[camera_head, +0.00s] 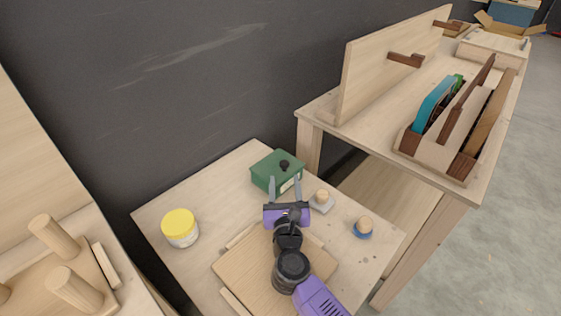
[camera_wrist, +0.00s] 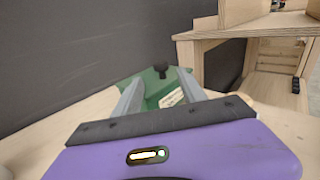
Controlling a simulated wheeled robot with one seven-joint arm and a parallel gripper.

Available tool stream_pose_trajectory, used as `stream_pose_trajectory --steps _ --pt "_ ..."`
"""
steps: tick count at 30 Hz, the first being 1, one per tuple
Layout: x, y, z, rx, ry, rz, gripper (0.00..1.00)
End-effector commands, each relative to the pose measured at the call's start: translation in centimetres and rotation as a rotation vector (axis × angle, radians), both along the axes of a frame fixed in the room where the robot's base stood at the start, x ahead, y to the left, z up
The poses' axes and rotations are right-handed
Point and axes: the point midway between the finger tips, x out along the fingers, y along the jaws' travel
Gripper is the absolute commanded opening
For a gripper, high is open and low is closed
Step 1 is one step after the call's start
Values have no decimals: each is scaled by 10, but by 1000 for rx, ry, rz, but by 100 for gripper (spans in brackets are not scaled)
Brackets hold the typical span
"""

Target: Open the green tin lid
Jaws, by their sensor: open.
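The green tin (camera_head: 275,180) stands at the back corner of the small wooden table, its lid (camera_head: 278,164) closed and topped by a dark round knob (camera_head: 284,164). A pale label shows on its front side. My gripper (camera_head: 286,184) is open and empty, its two grey fingers pointing at the front of the tin. In the wrist view the tin (camera_wrist: 150,94) and its dark knob (camera_wrist: 160,70) show beyond and between the fingertips (camera_wrist: 161,90). I cannot tell whether the fingers touch the tin.
A yellow-lidded jar (camera_head: 180,228) stands at the table's left. A grey-based wooden knob piece (camera_head: 321,201) and a blue-based one (camera_head: 363,227) stand to the right. A wooden board (camera_head: 237,262) lies under my arm. A taller bench (camera_head: 388,143) with a tool caddy (camera_head: 440,150) rises behind right.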

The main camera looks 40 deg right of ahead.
Motion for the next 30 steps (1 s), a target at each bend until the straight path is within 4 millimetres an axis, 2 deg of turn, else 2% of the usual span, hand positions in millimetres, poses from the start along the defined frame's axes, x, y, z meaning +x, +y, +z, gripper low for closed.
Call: stream_pose_trajectory --steps 8,21,30 --pt "5 -7 1 43 -42 -8 48" --pt "49 -49 0 41 -38 -8 48" --pt "56 -55 0 40 -38 -6 48"
